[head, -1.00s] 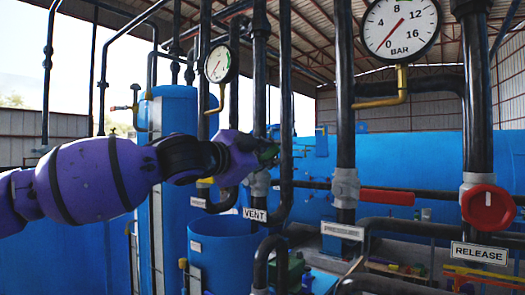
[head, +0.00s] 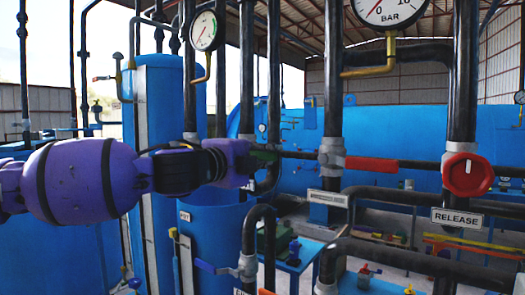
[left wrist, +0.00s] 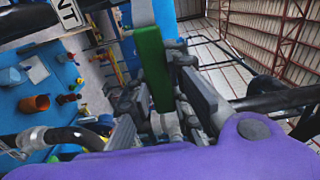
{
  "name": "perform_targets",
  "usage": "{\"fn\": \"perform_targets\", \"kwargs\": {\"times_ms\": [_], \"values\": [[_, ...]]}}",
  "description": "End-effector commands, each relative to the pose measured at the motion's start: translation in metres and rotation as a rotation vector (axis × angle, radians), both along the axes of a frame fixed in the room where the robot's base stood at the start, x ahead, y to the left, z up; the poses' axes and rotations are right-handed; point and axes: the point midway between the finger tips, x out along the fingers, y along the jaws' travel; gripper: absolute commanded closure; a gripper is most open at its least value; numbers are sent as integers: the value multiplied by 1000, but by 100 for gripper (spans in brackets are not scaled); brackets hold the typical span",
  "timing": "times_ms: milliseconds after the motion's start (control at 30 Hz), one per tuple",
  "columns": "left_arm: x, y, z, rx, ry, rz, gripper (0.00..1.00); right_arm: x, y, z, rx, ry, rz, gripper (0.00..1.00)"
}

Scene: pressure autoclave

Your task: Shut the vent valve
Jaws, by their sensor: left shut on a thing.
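The vent valve's green handle (left wrist: 152,65) runs between the fingers of my left gripper (left wrist: 160,102) in the left wrist view. The fingers are shut on it. In the head view my left gripper (head: 258,161) is at the vent pipe in the middle, and only a small dark green part (head: 266,155) of the handle shows beyond the purple hand. The hand hides most of the valve body and most of the VENT label. Part of that label (left wrist: 68,13) shows in the left wrist view. My right gripper is not in view.
A red lever (head: 371,164) lies level on the pipe to the right. The red RELEASE wheel (head: 466,175) is further right. Black vertical pipes crowd the gripper. A blue lever (head: 216,267) is below it, and a blue tank (head: 165,110) stands behind.

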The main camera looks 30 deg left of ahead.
Motion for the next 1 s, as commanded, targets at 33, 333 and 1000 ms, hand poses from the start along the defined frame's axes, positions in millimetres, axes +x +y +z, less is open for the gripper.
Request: {"fn": "perform_targets", "kwargs": {"times_ms": [33,333,1000], "values": [[0,0,-1,7,0,1,100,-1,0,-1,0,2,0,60],[0,0,-3,21,0,1,100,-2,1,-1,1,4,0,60],[0,-1,-2,17,-1,-1,62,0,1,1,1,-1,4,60]]}}
